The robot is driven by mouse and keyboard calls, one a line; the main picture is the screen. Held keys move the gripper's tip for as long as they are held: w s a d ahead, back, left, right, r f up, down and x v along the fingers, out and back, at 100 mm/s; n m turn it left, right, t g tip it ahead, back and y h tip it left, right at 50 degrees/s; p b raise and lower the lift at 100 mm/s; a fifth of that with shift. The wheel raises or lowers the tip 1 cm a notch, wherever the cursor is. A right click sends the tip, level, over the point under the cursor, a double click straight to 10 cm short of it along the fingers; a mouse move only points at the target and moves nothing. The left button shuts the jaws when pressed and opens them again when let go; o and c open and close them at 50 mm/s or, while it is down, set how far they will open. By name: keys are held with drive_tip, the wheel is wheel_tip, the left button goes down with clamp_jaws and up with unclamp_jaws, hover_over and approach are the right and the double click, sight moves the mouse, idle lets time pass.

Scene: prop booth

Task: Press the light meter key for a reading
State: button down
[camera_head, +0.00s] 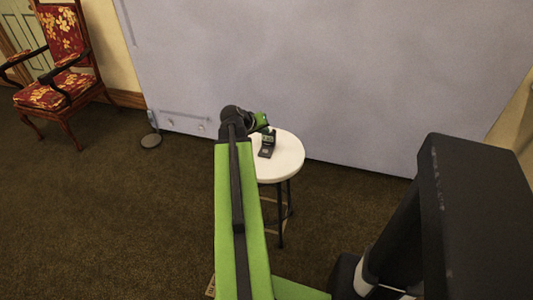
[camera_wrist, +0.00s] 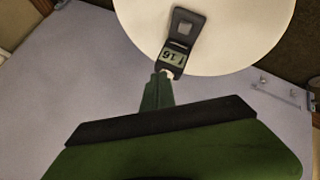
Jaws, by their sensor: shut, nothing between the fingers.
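A dark light meter (camera_wrist: 177,52) lies on a round white stool top (camera_wrist: 237,38). Its small display (camera_wrist: 172,58) shows dark characters, upside down in the wrist view. A grey square key (camera_wrist: 184,28) sits on the half farther from my gripper. A pale bit (camera_wrist: 168,73) shows at the meter's near end. My gripper (camera_wrist: 162,77) is shut and empty, its tip by that near end, short of the key in the picture. I cannot tell if it touches. In the head view my gripper (camera_head: 264,127) is just behind the meter (camera_head: 267,146).
A grey-lilac backdrop (camera_head: 330,80) stands close behind the stool (camera_head: 289,157). A red floral chair (camera_head: 65,85) is at the far left. A round dark base (camera_head: 151,141) stands on the carpet by the backdrop.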

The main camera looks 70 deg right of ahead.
sight(264, 152)
wheel_tip(264, 152, down, 8)
drive_tip(key=b, duration=0.7)
drive_tip(key=shift+r, duration=0.15)
idle(1.4)
drive_tip(key=shift+f+b, duration=0.35)
drive_tip(key=shift+f+b, duration=0.4)
drive_tip(key=shift+f, duration=0.05)
idle(0.4)
drive_tip(key=shift+r, duration=0.1)
drive_tip(key=shift+r+p, duration=0.75)
drive_tip(key=shift+p, duration=0.1)
drive_tip(key=shift+r, duration=0.1)
wheel_tip(264, 152, up, 5)
drive_tip(key=p, duration=0.5)
